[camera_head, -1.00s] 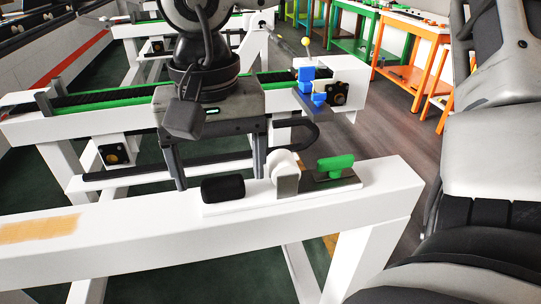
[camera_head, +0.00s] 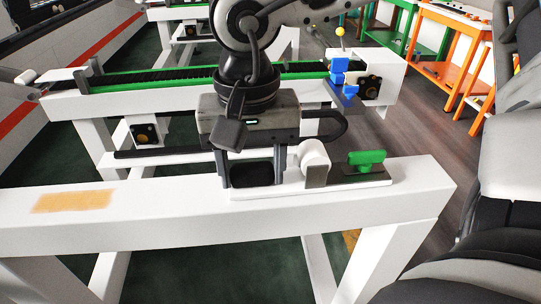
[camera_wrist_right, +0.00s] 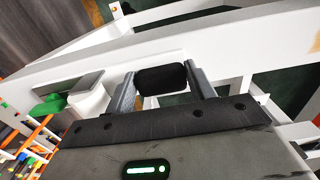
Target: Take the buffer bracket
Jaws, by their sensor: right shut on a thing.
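The buffer bracket is a white base plate (camera_head: 305,188) on the near white beam. It carries a black rounded block (camera_head: 250,177) at its left end, a white round-topped post (camera_head: 314,160) and a green knob (camera_head: 366,158) at the right. My right gripper (camera_head: 252,172) points down, with one finger on each side of the black block, and is shut on it. In the right wrist view the black block (camera_wrist_right: 162,79) sits between the two grey fingers (camera_wrist_right: 162,85). The bracket still rests on the beam. My left gripper is not in view.
The near white beam (camera_head: 150,212) has a tan patch (camera_head: 72,201) at left. Behind it stands a green-edged rail (camera_head: 190,76) with blue parts (camera_head: 342,75) at its right end. Orange (camera_head: 447,50) and green tables are at the back right.

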